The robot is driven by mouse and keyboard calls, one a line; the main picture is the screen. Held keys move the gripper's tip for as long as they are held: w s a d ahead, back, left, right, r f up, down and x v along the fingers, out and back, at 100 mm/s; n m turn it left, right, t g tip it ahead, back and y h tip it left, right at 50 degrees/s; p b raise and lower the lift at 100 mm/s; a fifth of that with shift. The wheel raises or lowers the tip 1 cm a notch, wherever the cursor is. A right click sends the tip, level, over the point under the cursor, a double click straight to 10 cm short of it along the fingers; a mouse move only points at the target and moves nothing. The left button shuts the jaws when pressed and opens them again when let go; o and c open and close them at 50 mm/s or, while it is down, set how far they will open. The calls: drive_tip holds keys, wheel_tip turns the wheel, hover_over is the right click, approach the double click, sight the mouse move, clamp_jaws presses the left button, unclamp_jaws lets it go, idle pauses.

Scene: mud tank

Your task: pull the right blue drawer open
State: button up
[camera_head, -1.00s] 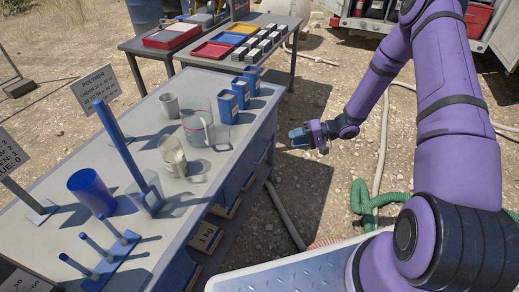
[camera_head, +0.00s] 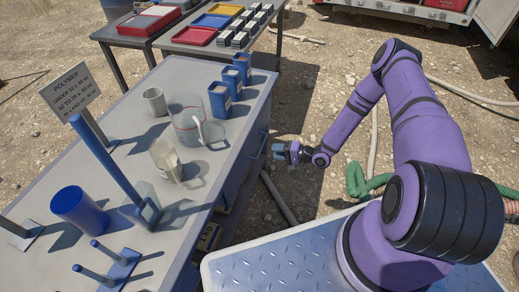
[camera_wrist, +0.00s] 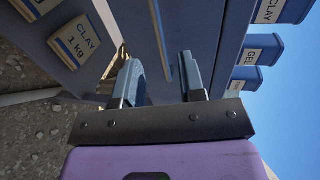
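The blue drawers are in the front side of the grey workbench (camera_head: 205,85). In the head view their faces show only at a steep angle, with a blue handle (camera_head: 260,146) at the far right end. My gripper (camera_head: 279,150) is just right of that handle, apart from it. In the wrist view the gripper (camera_wrist: 160,70) has its two blue-grey fingers spread, with nothing clearly held. A blue drawer face (camera_wrist: 210,35) fills the view beyond the fingers. A narrow lighter bar (camera_wrist: 159,25) runs on it, between the finger lines. Contact cannot be told.
Blue tubs (camera_head: 228,88), a clear jug (camera_head: 188,120), mugs and a blue cup (camera_head: 80,210) stand on the bench. Boxes marked clay (camera_wrist: 75,42) sit below the drawers. A green hose (camera_head: 365,180) lies on the open gravel at right.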

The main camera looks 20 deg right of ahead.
sight(260, 149)
drive_tip(key=x, duration=0.8)
clamp_jaws()
